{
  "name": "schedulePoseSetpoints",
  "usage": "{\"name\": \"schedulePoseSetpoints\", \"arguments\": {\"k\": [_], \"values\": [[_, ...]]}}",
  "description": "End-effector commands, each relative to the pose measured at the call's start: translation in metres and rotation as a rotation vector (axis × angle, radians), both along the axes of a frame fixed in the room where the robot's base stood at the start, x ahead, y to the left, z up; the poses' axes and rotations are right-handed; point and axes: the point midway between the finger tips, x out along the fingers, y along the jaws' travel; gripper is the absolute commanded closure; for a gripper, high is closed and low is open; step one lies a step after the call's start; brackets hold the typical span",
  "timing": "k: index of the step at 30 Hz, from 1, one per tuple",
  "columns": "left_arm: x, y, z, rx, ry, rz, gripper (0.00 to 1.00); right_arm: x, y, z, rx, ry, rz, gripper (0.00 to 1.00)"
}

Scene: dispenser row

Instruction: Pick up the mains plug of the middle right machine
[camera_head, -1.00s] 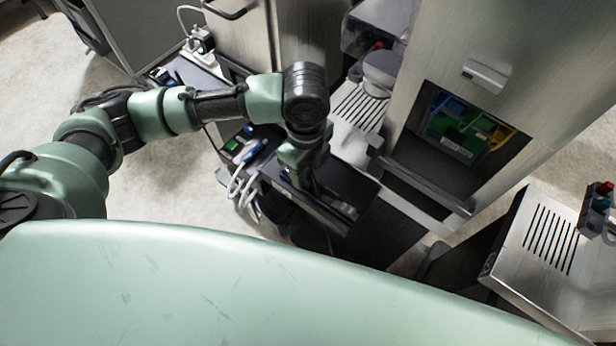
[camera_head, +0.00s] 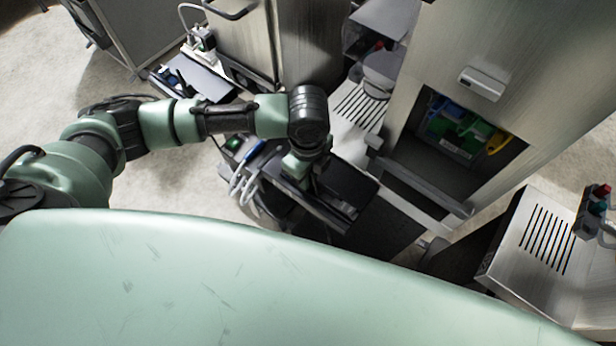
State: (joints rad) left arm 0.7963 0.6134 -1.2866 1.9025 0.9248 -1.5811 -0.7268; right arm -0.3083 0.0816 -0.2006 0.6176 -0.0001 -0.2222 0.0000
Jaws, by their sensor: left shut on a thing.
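My left gripper (camera_head: 297,185) points down over a dark shelf (camera_head: 345,187) at the front of the tall steel machine (camera_head: 490,50) in the middle right. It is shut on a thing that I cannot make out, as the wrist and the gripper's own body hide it. I cannot pick out a mains plug for certain. White cable loops (camera_head: 243,185) hang beside the shelf, just left of the gripper. My right gripper is not in view.
A power strip with plugs (camera_head: 203,42) stands on another machine at the upper left. A slotted steel drip tray (camera_head: 545,240) is at the right. The machine's open bay (camera_head: 455,130) holds blue, green and yellow items. Pale floor is free at the left.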

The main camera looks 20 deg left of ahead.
Motion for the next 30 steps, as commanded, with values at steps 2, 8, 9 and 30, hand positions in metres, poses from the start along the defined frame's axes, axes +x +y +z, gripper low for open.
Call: {"name": "schedulePoseSetpoints", "arguments": {"k": [2, 8, 9, 30], "values": [[0.0, 0.0, 0.001, 0.0, -0.001, 0.0, 1.0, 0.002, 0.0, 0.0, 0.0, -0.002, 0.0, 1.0], [0.001, 0.0, 0.013, -0.001, -0.003, 0.001, 1.0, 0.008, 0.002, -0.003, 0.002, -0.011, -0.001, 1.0], [0.002, -0.001, 0.018, -0.003, -0.004, 0.001, 1.0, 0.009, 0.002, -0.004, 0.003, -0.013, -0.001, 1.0], [0.001, 0.0, 0.184, 0.0, -0.004, 0.0, 1.0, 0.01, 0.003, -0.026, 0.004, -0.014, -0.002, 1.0]]}}
